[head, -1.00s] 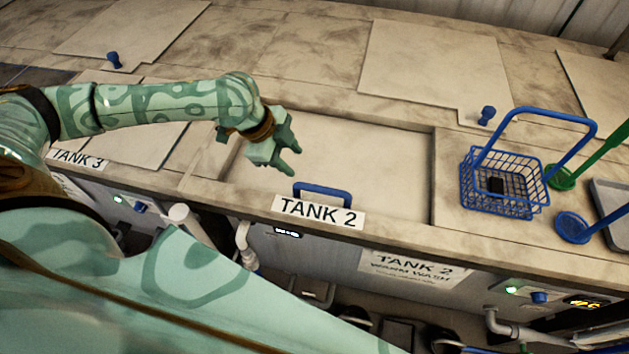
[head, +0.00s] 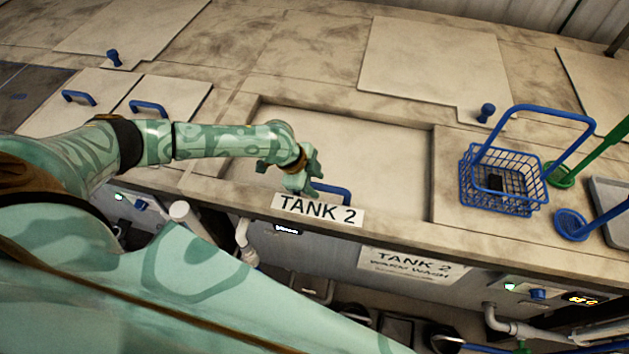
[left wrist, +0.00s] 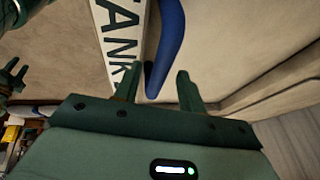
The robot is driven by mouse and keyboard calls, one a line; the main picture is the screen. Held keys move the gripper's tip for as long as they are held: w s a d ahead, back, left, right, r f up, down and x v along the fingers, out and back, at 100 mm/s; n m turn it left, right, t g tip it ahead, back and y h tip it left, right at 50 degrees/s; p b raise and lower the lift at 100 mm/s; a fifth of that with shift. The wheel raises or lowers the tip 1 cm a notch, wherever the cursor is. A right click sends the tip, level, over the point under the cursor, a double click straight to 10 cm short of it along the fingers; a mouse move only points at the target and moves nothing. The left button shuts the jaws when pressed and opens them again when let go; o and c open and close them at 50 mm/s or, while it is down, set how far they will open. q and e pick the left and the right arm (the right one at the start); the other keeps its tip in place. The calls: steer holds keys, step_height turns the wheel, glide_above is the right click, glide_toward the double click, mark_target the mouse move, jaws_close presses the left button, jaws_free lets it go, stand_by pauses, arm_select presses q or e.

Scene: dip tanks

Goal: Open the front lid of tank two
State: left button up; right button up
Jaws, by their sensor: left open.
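The front lid of tank two (head: 385,165) is a pale flat panel lying shut in its recess, behind the TANK 2 label (head: 318,209). Its blue bar handle (head: 338,191) stands near the front edge, and its left end is hidden by my left gripper (head: 312,187). That gripper is open and empty at the handle's left end. In the left wrist view the blue handle (left wrist: 168,40) shows just beyond and between the fingertips of my left gripper (left wrist: 157,75); contact cannot be told. A green part at that view's left edge looks like my right gripper (left wrist: 12,78), its jaws unclear.
A blue wire basket (head: 503,185) with a raised handle stands right of the lid, with a green-handled tool (head: 590,155) and a blue ladle (head: 572,225) beside it. A blue knob (head: 486,114) stands behind the recess. Two closed lids with blue handles (head: 148,108) lie left.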

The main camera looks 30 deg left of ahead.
arm_select(q)
steer(key=shift+f, duration=0.1)
jaws_close()
steer(key=shift+w, duration=0.15)
arm_select(e)
steer(key=shift+f, duration=0.1)
